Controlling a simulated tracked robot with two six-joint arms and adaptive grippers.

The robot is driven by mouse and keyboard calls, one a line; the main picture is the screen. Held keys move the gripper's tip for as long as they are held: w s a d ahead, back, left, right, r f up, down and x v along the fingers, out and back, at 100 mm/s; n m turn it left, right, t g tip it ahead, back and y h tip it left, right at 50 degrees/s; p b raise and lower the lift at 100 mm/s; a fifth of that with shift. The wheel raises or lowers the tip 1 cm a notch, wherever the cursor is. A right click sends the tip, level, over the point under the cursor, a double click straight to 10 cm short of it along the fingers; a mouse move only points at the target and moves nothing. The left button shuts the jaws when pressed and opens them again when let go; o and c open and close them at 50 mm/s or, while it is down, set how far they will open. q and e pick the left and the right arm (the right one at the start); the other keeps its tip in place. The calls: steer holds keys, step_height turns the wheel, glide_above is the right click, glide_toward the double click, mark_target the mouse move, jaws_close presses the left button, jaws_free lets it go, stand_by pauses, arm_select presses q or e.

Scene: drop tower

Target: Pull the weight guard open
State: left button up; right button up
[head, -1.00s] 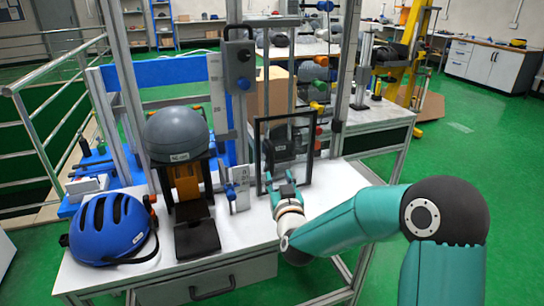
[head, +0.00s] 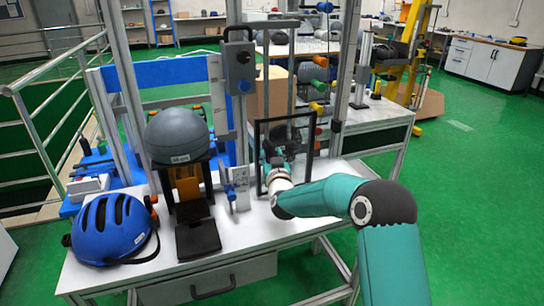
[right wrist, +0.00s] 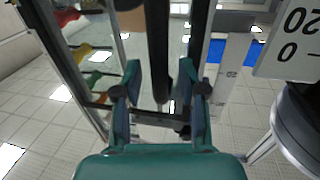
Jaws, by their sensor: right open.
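The weight guard (head: 311,142) is a clear panel in a black frame, upright on the white bench. My right gripper (head: 270,156) is at the lower left of this frame, partly hidden behind my own wrist. In the right wrist view the right gripper (right wrist: 160,78) is open, with one finger on each side of a dark upright bar (right wrist: 157,45). The bar looks like part of the guard frame, but I cannot tell for sure. I cannot tell whether the fingers touch it. My left gripper is not in view.
A blue helmet (head: 110,228) and a grey dome on a stand (head: 177,135) are on the bench (head: 250,225) to the left. A grey control box (head: 240,66) hangs on the metal upright above. The right front of the bench is clear.

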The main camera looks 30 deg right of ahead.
jaws_close()
stand_by(0.4)
